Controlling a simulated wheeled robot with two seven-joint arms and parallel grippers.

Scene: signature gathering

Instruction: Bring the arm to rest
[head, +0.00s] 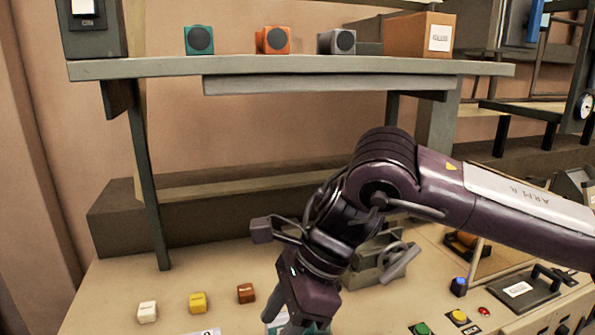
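My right arm (448,188) comes in from the right, bends at a dark joint near the middle, and points down over the table (105,290). My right gripper (298,318) is at the bottom edge of the head view, and its fingertips are cut off or hidden. A bit of teal (276,320) shows beside and behind it; I cannot tell whether the gripper touches or holds that. My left gripper is not in view.
White (147,312), yellow (198,302) and brown (246,293) cubes sit left of the gripper. Several buttons and a dark handled plate (520,290) are at right. A raised shelf (290,66) holds teal, orange and grey blocks and a cardboard box (420,36).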

